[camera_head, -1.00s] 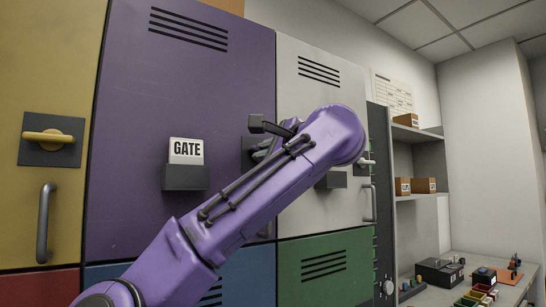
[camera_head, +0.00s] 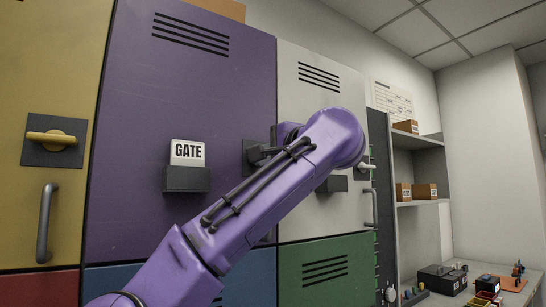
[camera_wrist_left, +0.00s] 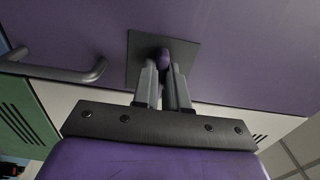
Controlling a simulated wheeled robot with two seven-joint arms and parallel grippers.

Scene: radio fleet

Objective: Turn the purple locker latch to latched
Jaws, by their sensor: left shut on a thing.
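The purple locker (camera_head: 120,130) carries a "GATE" card in a dark holder (camera_head: 186,178). Its latch plate (camera_head: 249,152) is dark and mostly hidden behind my left arm in the head view. In the left wrist view the purple latch knob (camera_wrist_left: 163,56) stands on the dark plate (camera_wrist_left: 138,72). My left gripper (camera_wrist_left: 163,75) has its two grey fingers on either side of the knob and is shut on it. In the head view the left gripper (camera_head: 262,150) is partly covered by its own purple wrist. The right gripper is not in view.
A yellow locker with a yellow latch (camera_head: 50,137) and handle (camera_head: 46,222) stands left. A white locker (camera_head: 300,105) and a green one (camera_head: 325,265) stand right. Shelves with small boxes (camera_head: 425,191) and a cluttered bench (camera_head: 480,290) lie farther right.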

